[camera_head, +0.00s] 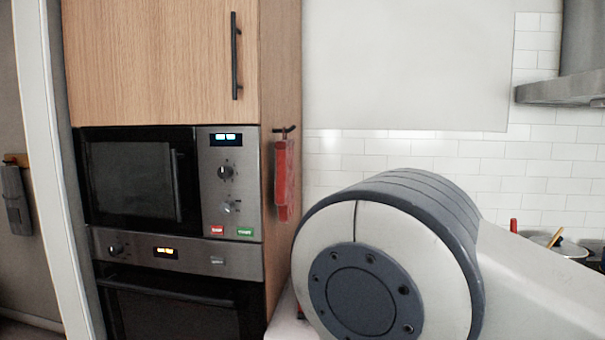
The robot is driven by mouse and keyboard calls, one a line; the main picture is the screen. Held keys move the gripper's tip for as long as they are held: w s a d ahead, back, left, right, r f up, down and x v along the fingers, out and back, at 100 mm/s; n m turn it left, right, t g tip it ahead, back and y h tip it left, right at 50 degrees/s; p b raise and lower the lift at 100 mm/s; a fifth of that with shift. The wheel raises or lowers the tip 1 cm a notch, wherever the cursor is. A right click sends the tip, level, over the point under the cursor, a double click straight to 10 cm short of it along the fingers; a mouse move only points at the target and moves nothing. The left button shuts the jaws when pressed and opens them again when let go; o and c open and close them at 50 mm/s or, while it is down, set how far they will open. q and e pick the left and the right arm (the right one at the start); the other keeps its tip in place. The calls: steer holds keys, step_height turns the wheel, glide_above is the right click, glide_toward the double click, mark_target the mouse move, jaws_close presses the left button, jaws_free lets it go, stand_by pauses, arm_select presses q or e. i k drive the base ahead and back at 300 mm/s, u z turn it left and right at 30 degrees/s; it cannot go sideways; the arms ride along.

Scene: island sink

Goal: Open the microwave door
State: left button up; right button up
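The microwave (140,178) is built into a tall wooden cabinet on the left of the head view. Its dark glass door is shut, with a dark vertical handle (176,185) near the door's right edge. A steel control panel (228,183) with a lit display, two knobs, and a red and a green button is right of the door. Neither of my grippers shows. A large grey and white link of my own arm fills the lower right of the view and hides what is behind it.
An oven (180,300) sits directly below the microwave. A cupboard door (160,60) with a black handle is above. A red cloth (284,178) hangs on the cabinet's right side. A range hood (570,88) is at the far right. The space before the microwave looks clear.

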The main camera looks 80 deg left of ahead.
mark_target(188, 221)
steer(key=u, duration=2.55)
steer(key=k, duration=0.65)
steer(key=u, duration=0.55)
steer(key=i, duration=0.5)
